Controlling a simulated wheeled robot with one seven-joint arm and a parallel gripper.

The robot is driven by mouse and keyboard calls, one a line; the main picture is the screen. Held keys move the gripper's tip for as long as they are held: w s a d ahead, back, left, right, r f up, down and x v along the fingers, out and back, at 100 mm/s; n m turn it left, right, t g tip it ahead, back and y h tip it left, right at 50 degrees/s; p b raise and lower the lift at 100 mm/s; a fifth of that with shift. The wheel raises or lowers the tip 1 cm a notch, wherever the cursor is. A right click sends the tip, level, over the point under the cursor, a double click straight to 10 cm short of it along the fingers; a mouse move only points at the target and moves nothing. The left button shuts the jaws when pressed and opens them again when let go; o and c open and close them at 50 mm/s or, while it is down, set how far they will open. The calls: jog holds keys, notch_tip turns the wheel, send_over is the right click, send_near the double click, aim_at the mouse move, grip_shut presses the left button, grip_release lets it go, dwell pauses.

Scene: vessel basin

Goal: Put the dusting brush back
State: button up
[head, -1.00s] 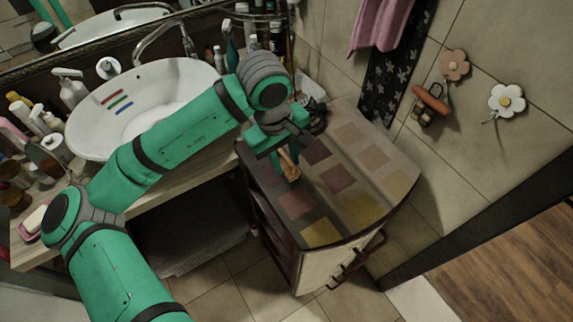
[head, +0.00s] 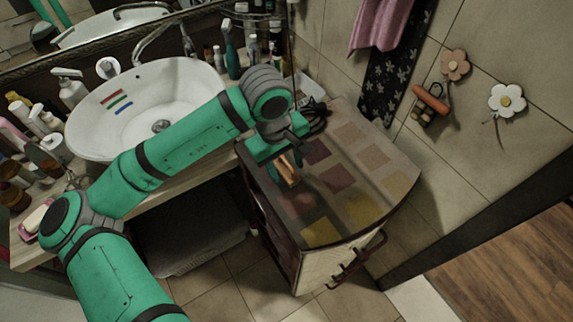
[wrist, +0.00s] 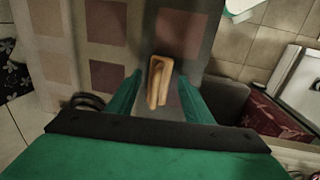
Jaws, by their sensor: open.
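The dusting brush, a small light-wood piece (head: 289,172), is on the patchwork-topped cabinet (head: 345,215), near its left edge. In the wrist view the brush (wrist: 158,80) lies between my two green fingers, with a gap on each side. My gripper (head: 284,171) is open and points down over it; in the head view it partly hides the brush. Whether the fingers reach down to the cabinet top, I cannot tell. On the wall are a pinkish flower hook (head: 455,64) and a white flower hook (head: 507,100).
An orange-handled item (head: 430,101) hangs by the pinkish hook. A dark cable (head: 316,120) lies at the cabinet's back edge. The white basin (head: 95,130), with bottles around it, is at the left. The cabinet top's right part is clear.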

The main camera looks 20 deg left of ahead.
notch_tip(320, 180, up, 12)
jog(key=s+a, duration=0.1)
jog(key=shift+s, duration=0.2)
dwell(0.7)
